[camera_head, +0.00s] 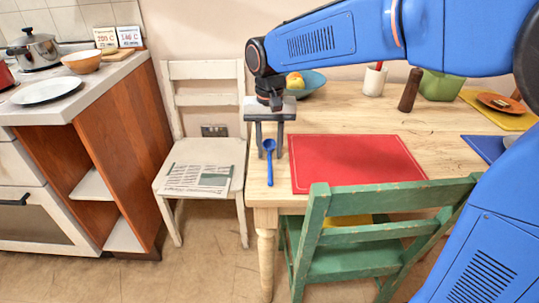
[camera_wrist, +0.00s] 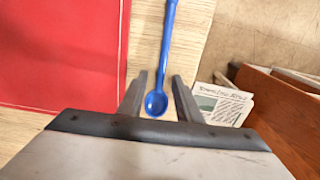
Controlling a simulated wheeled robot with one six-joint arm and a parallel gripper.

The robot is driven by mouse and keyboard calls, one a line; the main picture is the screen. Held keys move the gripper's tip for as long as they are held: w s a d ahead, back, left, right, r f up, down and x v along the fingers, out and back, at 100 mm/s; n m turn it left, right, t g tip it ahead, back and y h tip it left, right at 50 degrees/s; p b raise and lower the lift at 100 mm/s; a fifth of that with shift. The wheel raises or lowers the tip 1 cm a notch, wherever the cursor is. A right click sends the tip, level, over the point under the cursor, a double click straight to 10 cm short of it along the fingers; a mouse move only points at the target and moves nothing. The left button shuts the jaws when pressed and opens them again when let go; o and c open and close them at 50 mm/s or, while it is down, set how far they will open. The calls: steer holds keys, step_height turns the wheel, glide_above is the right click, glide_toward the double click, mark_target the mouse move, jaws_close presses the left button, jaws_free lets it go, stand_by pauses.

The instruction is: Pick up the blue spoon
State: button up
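The blue spoon (camera_head: 270,168) lies near the left end of the wooden table, beside the red placemat, with its bowl toward the back and its handle toward the front edge. My gripper (camera_head: 269,154) is above the bowl end, pointing down, with its fingers apart on either side of the spoon. In the wrist view the spoon (camera_wrist: 165,45) runs from the top edge down to its bowl, which shows between the two open fingers (camera_wrist: 159,80). Nothing is held. I cannot tell how high the fingertips are above the table.
The red placemat (camera_head: 355,163) lies right of the spoon. A green chair (camera_head: 375,235) stands at the table's front. A white chair (camera_head: 200,155) with a newspaper (camera_head: 198,178) is to the left.

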jaws_close()
stand_by(0.3)
